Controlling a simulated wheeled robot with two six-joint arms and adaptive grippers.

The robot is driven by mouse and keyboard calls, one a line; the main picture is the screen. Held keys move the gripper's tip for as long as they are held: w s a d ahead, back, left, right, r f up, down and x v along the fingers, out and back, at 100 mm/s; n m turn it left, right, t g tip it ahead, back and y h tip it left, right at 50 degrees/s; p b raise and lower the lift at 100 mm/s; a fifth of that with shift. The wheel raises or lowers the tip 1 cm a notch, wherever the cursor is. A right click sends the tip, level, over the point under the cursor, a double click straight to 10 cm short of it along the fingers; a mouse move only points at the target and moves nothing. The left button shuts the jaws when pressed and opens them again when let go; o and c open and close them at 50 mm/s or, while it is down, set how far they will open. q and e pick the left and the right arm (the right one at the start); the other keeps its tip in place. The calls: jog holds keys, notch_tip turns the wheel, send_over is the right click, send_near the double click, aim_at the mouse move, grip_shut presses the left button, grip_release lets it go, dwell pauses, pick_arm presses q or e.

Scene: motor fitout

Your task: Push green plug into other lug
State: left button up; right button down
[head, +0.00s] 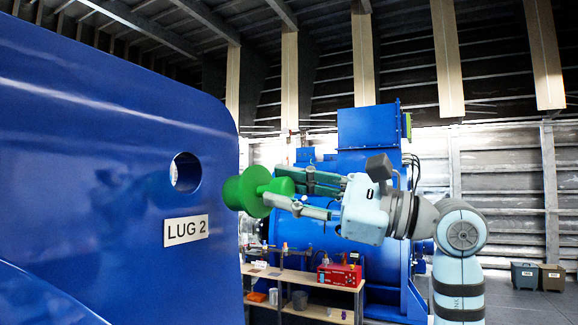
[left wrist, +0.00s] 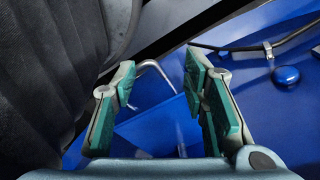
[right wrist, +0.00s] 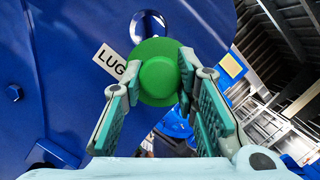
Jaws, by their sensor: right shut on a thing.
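The green plug (head: 240,192) is a flanged round piece. My right gripper (head: 280,188) is shut on it and holds it in the air, its free end towards the blue lug plate. The round lug hole (head: 186,172) is to the left of the plug and slightly higher, above the LUG 2 label (head: 186,230). In the right wrist view the plug (right wrist: 158,72) sits between the fingers and hides the lower part of the hole (right wrist: 148,24). A gap between plug and hole shows in the head view. My left gripper (left wrist: 163,75) is open and empty in the left wrist view.
The large blue plate (head: 100,140) fills the left side. Behind stands a blue motor (head: 365,130). A wooden bench (head: 335,285) carries a red box (head: 340,273). Blue surfaces, a bent rod (left wrist: 155,68) and a cable (left wrist: 240,48) lie near my left gripper.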

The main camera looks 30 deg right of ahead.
aim_at(251, 176)
jog(key=s+a+r+n+y, duration=0.2)
jog(key=s+a, duration=0.1)
jog(key=s, duration=0.2)
jog(key=shift+g, duration=0.3)
jog(key=w+p, duration=0.1)
jog(key=w+a+p, duration=0.1)
jog(key=w, duration=0.1)
jog(key=w+a+p, duration=0.1)
jog(key=shift+w+r, duration=0.2)
jog(key=shift+w, duration=0.1)
jog(key=shift+w+a+f+p, duration=0.15)
jog(key=shift+w+a+p, duration=0.15)
jog(key=shift+w+p, duration=0.2)
jog(key=shift+s+d, duration=0.1)
jog(key=shift+p, duration=0.4)
dwell(0.8)
jog(key=w+a+p, duration=0.3)
jog(key=w+p, duration=0.1)
jog(key=w, duration=0.1)
jog(key=shift+w, duration=0.15)
dwell(1.6)
